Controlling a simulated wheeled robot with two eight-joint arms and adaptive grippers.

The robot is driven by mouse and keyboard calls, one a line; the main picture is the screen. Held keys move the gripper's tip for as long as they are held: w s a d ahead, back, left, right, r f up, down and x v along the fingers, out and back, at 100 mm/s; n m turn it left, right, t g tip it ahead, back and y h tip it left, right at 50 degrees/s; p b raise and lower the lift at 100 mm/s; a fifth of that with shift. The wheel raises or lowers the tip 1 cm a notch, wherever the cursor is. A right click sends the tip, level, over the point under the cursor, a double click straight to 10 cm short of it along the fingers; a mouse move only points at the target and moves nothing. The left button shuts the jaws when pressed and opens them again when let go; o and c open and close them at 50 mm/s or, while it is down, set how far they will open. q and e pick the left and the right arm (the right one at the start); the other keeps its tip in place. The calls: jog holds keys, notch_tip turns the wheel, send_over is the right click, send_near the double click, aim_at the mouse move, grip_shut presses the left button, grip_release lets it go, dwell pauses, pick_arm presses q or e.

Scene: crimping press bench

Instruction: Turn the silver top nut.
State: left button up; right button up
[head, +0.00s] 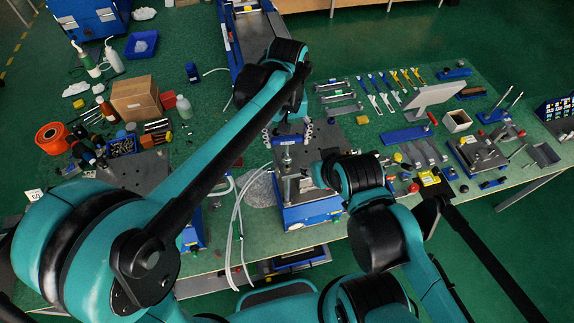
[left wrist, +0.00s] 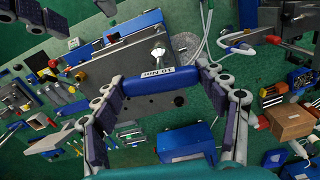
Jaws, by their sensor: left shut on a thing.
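My left gripper (head: 288,133) is above the press in the middle of the bench. It is shut on a blue bar handle (head: 287,141) with a white label. In the left wrist view the handle (left wrist: 165,80) reads "10 Nm" and spans between the two fingers. The silver top nut (left wrist: 158,52) shows just beyond the handle there, over the press's grey plate (left wrist: 125,52). I cannot tell whether handle and nut touch. My right arm reaches to the press's right side in the head view, near its dark wrist (head: 327,174); its fingertips are not clear.
A cardboard box (head: 136,98), bottles and an orange spool (head: 52,138) stand on the left. Hand tools and a white panel (head: 431,96) lie to the right. Loose pale hoses (head: 238,215) hang left of the press, near its blue base (head: 308,213).

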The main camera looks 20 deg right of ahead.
pick_arm(q)
jog(key=n, duration=0.1)
jog(key=n+p, duration=0.1)
jog(key=shift+r+n, duration=0.3)
jog(key=shift+r, duration=0.05)
jog(key=n, duration=0.2)
jog(key=n+p, duration=0.1)
jog(key=shift+r+n, duration=0.35)
jog(key=shift+n, duration=0.05)
jog(key=n, duration=0.2)
jog(key=n+p, duration=0.1)
jog(key=n, duration=0.2)
jog(key=shift+r+n, duration=0.3)
jog(key=shift+f, duration=0.15)
jog(key=b, duration=0.3)
send_over(287, 156)
jog(key=shift+w+f, duration=0.15)
jog(key=shift+f, duration=0.95)
jog(key=shift+w+f, duration=0.15)
jog(key=shift+f, duration=0.9)
jog(key=shift+f+b, duration=1)
jog(key=shift+f, duration=0.2)
